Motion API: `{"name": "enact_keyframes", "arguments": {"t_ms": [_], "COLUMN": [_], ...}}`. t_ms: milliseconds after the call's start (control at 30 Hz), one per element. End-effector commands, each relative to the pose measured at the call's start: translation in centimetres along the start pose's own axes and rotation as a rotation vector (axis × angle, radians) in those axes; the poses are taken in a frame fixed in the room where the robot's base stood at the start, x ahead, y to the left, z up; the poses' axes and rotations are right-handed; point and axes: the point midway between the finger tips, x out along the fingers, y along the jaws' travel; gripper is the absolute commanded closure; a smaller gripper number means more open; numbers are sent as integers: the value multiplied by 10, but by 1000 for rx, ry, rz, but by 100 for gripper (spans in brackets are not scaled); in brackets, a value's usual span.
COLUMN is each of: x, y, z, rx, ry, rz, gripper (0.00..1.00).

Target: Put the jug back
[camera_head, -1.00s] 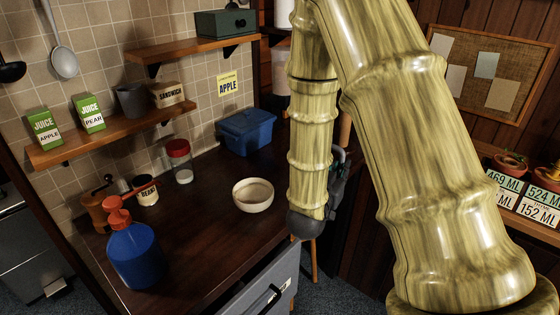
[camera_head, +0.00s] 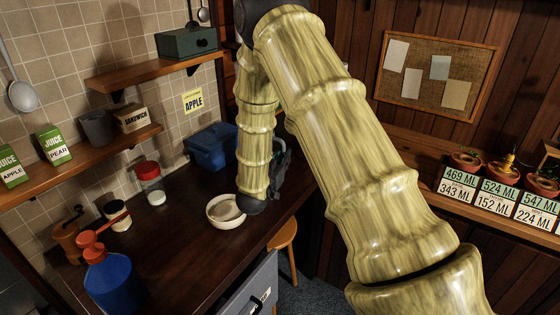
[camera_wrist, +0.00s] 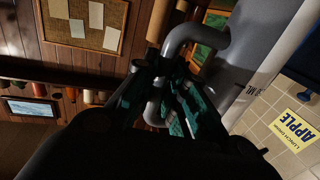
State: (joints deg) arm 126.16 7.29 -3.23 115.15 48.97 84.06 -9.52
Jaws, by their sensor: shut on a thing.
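The grey jug (camera_wrist: 262,48) fills the upper right of the wrist view, with part of a dark "ML" mark on its side. Its looped grey handle (camera_wrist: 176,42) comes out to the left. My gripper (camera_wrist: 172,95) is shut on the jug's handle. The jug looks tilted in the wrist view; its contents cannot be seen. In the head view my gripper (camera_head: 281,160) shows only in part behind my arm, above the right end of the counter, and the jug is hidden there.
The dark counter (camera_head: 185,245) holds a white bowl (camera_head: 225,211), a blue box (camera_head: 212,147), a red-lidded jar (camera_head: 150,183) and a blue bottle (camera_head: 113,285). A right-hand ledge (camera_head: 420,196) bears potted plants and ML number cards (camera_head: 460,184). A stool (camera_head: 285,238) stands beside the counter.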

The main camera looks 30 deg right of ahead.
Motion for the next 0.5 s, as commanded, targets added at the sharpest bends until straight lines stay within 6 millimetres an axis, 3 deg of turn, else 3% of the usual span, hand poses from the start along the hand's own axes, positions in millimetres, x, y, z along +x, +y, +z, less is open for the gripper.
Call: {"name": "enact_keyframes", "arguments": {"t_ms": [267, 500], "x": [12, 11], "y": [-16, -15], "z": [2, 25], "rx": [0, -2], "ry": [0, -1], "rz": [0, -1], "gripper": [100, 100]}}
